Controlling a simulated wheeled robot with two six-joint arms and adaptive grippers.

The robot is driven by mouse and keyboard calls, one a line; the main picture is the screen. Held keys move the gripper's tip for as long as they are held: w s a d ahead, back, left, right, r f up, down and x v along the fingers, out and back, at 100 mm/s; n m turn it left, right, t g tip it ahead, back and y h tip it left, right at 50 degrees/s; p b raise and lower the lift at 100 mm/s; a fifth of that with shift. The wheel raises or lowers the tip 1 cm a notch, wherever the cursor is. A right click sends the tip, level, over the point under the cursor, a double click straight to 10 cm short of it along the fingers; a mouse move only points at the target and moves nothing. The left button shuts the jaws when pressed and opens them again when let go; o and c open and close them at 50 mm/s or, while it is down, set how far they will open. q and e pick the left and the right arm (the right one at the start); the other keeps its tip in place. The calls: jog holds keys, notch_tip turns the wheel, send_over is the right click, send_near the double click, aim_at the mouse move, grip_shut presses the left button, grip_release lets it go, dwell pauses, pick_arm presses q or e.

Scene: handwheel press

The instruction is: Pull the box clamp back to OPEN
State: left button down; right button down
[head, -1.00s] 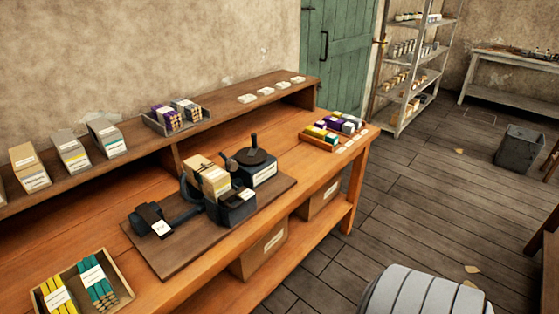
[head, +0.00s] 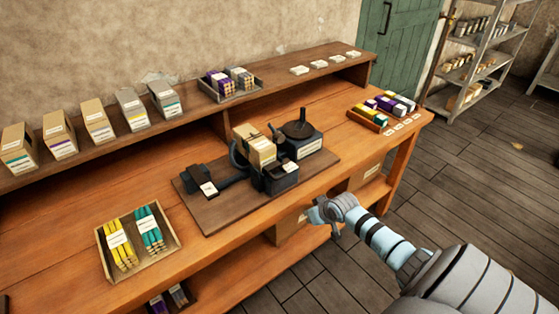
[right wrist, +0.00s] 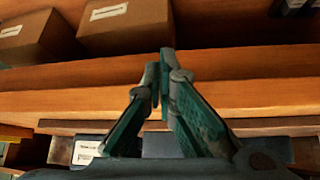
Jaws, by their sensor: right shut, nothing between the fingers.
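The press (head: 278,178) is a dark metal fixture on a wooden board on the bench, with tan boxes (head: 262,150) standing in it. A dark ring stands at the boxes' left, and a dark arm with a white label (head: 208,188) lies further left. I cannot tell which part is the box clamp or read its labels. My right gripper (head: 322,212) is in front of the bench's front edge, to the right of and nearer than the press, touching nothing visible. In the right wrist view its fingers (right wrist: 160,75) are closed together and empty. My left gripper is not in view.
A round dark device with a knob (head: 303,130) stands behind the press. A tray of yellow and teal bundles (head: 138,243) lies at the front left, and a tray of colored boxes (head: 370,119) at the right end. Cardboard boxes (right wrist: 125,25) sit under the bench.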

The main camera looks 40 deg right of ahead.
jog(key=w+r+t, duration=0.1)
jog(key=w+r, duration=0.3)
jog(key=r, duration=0.6)
jog(key=n+y+p, duration=0.2)
send_near(276, 168)
jog(key=s+v, duration=0.1)
jog(key=v, duration=0.2)
pick_arm(q)
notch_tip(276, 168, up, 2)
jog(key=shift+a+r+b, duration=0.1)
jog(key=shift+b, duration=0.2)
pick_arm(e)
jog(key=shift+w+a+f+t, duration=0.15)
jog(key=shift+a+f+t, duration=0.05)
jog(key=shift+t, duration=0.1)
jog(key=shift+f, duration=0.1)
